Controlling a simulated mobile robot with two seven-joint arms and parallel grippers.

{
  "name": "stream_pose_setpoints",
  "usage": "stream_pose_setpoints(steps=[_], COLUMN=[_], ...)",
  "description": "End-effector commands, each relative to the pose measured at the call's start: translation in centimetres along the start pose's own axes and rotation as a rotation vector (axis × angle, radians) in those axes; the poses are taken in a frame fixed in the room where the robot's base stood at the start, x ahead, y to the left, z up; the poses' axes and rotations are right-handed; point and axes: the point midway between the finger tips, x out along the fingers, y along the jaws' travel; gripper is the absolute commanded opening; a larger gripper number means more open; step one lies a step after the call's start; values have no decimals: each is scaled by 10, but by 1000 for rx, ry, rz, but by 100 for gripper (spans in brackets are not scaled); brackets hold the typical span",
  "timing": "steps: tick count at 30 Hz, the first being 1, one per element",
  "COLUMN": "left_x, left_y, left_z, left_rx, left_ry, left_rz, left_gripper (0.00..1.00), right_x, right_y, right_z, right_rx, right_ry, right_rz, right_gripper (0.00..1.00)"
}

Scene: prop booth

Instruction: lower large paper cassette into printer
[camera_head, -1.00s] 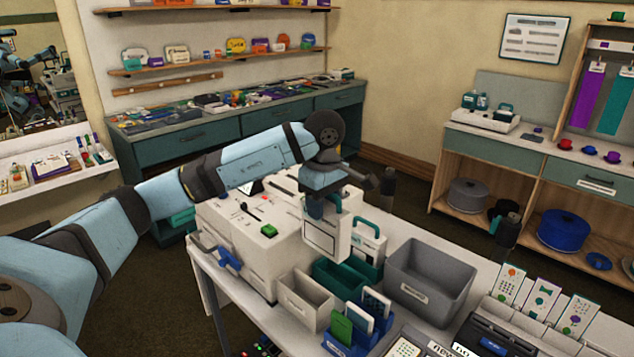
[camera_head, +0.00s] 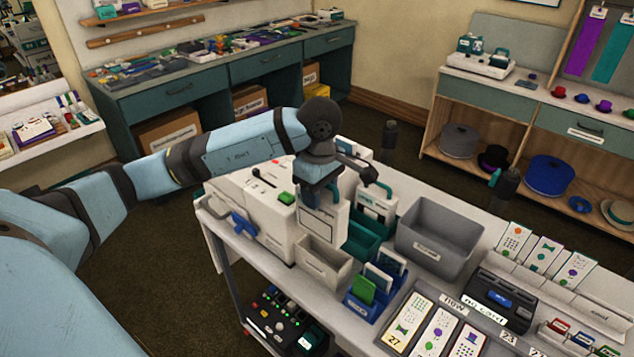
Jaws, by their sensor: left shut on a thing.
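My left gripper (camera_head: 320,193) points down and is shut on the large paper cassette (camera_head: 322,224), a white upright box. The cassette stands at the right front part of the white printer (camera_head: 245,205). The gripper and wrist hide its top, and I cannot tell how far it sits inside the printer. The printer has a green button on top and a blue lever at its front left. My right gripper is not in view.
A beige bin (camera_head: 322,268), a teal bin (camera_head: 362,243) and a large grey bin (camera_head: 438,238) crowd the table right of the printer. A blue rack (camera_head: 372,300) holds cards. Picture cards (camera_head: 440,330) and a dark card device (camera_head: 500,298) lie nearer.

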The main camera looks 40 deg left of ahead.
Motion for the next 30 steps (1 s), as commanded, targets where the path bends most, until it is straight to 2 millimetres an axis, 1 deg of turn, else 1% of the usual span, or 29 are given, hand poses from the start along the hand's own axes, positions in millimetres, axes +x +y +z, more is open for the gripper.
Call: stream_pose_setpoints(steps=[8,22,30], left_x=[8,42,48], left_y=[0,-1,-2], left_z=[2,13,15], left_rx=[2,12,13], left_ry=[-1,-1,0], left_rz=[0,1,1], left_gripper=[0,0,0], right_x=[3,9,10], right_y=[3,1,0], right_z=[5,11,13], right_rx=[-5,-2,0], right_ry=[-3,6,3], right_rz=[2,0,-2], right_gripper=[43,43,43])
